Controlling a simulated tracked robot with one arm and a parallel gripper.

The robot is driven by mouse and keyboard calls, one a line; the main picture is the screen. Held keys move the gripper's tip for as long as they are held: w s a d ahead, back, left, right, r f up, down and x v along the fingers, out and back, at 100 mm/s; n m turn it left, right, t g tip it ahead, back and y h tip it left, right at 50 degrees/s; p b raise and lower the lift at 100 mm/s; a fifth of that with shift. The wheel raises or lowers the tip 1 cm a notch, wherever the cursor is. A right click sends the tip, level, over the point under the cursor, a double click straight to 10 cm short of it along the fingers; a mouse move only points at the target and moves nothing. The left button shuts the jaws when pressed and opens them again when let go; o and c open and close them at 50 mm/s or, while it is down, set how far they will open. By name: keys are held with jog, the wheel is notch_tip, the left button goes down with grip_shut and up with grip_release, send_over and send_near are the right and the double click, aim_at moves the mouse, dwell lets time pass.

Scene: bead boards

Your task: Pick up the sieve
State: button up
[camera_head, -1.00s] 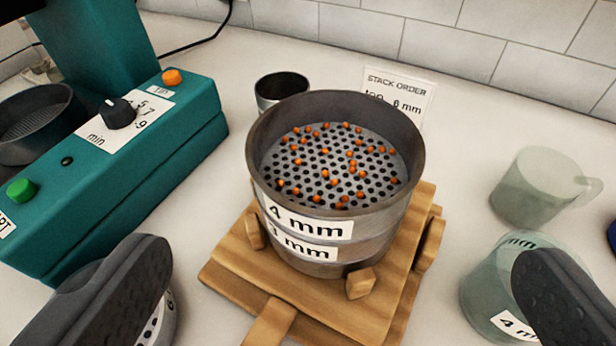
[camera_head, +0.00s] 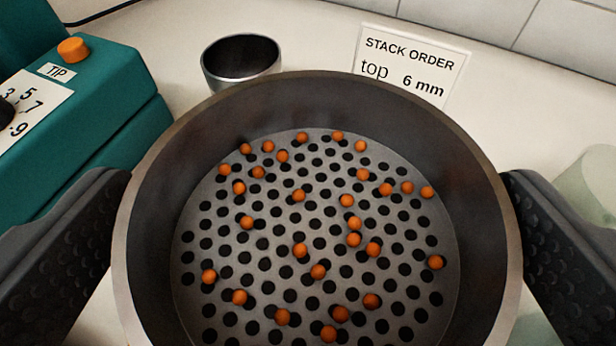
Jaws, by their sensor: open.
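The sieve (camera_head: 478,140) is a round dark metal pan with a perforated floor. It fills the middle of the view, and several orange beads lie scattered on its floor. My gripper (camera_head: 318,240) is open, with one dark ridged finger on the left side of the sieve and one on the right. Both fingers are close to the outer wall; I cannot tell whether either touches it. The sieve's label and whatever is under it are hidden from this angle.
A small dark metal cup (camera_head: 241,62) stands behind the sieve to the left. A white "STACK ORDER" card (camera_head: 411,62) stands behind to the right. A teal machine (camera_head: 110,110) is at the left. A pale translucent vessel (camera_head: 590,185) is at the right edge.

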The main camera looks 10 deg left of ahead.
jog(key=shift+w+a+f, duration=0.1)
jog(key=shift+w+f, duration=0.25)
jog(key=shift+w, duration=0.25)
jog(key=c, duration=0.7)
jog(key=shift+r, duration=0.1)
